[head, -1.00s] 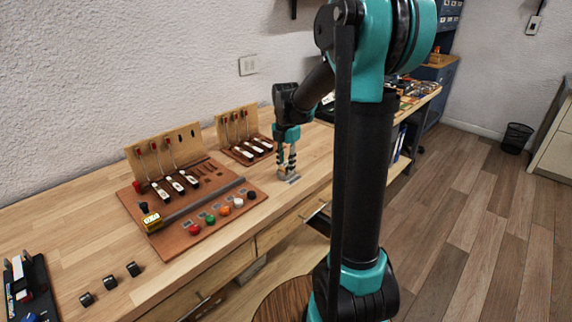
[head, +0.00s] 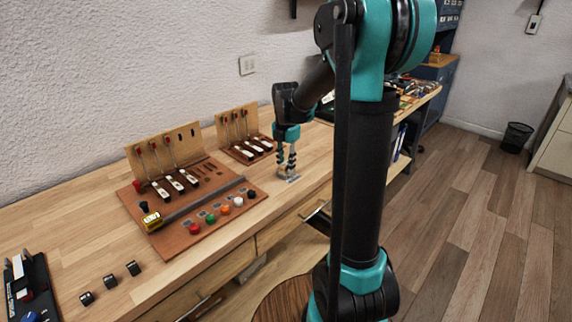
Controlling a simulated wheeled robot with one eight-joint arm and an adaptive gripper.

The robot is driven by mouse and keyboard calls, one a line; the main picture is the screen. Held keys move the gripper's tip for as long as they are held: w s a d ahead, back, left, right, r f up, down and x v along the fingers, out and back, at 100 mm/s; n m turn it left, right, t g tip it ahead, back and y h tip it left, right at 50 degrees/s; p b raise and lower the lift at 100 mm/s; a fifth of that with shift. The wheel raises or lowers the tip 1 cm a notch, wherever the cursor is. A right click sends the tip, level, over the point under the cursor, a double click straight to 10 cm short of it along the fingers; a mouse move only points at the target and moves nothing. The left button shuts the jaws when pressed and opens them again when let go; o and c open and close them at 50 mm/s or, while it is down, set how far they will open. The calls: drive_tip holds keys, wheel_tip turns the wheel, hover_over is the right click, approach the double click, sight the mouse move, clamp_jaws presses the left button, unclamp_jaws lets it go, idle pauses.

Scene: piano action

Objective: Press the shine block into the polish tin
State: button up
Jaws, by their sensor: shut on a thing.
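My gripper (head: 287,171) points straight down at the right part of the bench top, to the right of the wooden boards. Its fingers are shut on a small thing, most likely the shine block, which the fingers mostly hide. A small flat grey item (head: 293,179), which looks like the polish tin, lies on the bench right at the fingertips. The view is too small to tell whether the block touches the tin or sits inside it.
A large brown board (head: 180,244) with coloured knobs, keys and an upright panel stands to the left. A smaller similar board (head: 236,156) stands behind. Several black pieces (head: 110,281) and a dark tray (head: 38,294) lie at the front left.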

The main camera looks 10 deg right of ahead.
sight(286, 163)
drive_tip(key=shift+r, duration=3.5)
drive_tip(key=shift+s, duration=0.1)
